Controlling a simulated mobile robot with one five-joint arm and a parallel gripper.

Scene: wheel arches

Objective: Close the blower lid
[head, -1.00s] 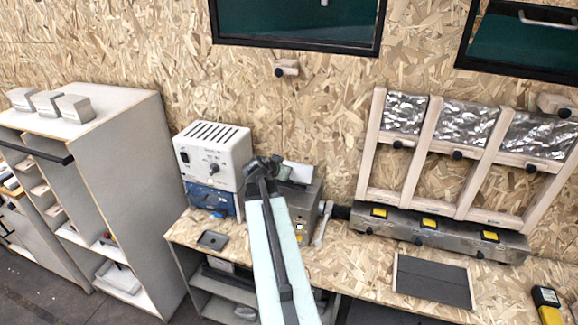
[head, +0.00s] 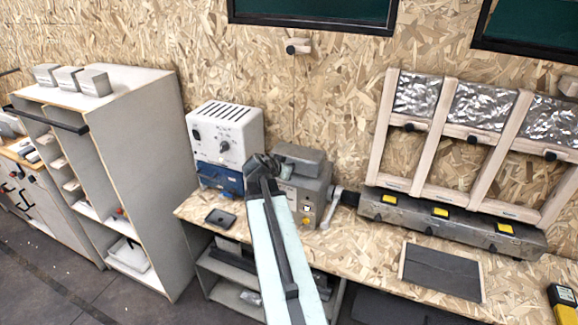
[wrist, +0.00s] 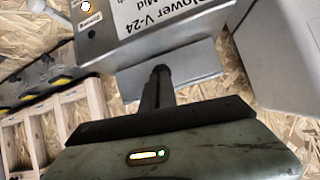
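The blower is a grey metal box (head: 308,195) on the bench; its label reading "Blower V-24 Mid" shows in the wrist view (wrist: 170,15). Its grey lid (head: 299,158) appears over the top of the box in the head view; I cannot tell if it sits fully flush. A flat grey plate, seemingly the lid, shows beyond my fingers in the wrist view (wrist: 190,68). My gripper (head: 262,163) is at the left side of the blower's top. Its fingers (wrist: 161,72) look shut together with nothing between them; contact with the lid is unclear.
A white and blue device (head: 224,140) stands close left of the blower. A lever handle (head: 331,207) is at its right, beside a long metal unit (head: 440,215) under wooden frames. A dark mat (head: 442,272) lies on the bench (head: 360,250). A shelf cabinet (head: 150,160) stands left.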

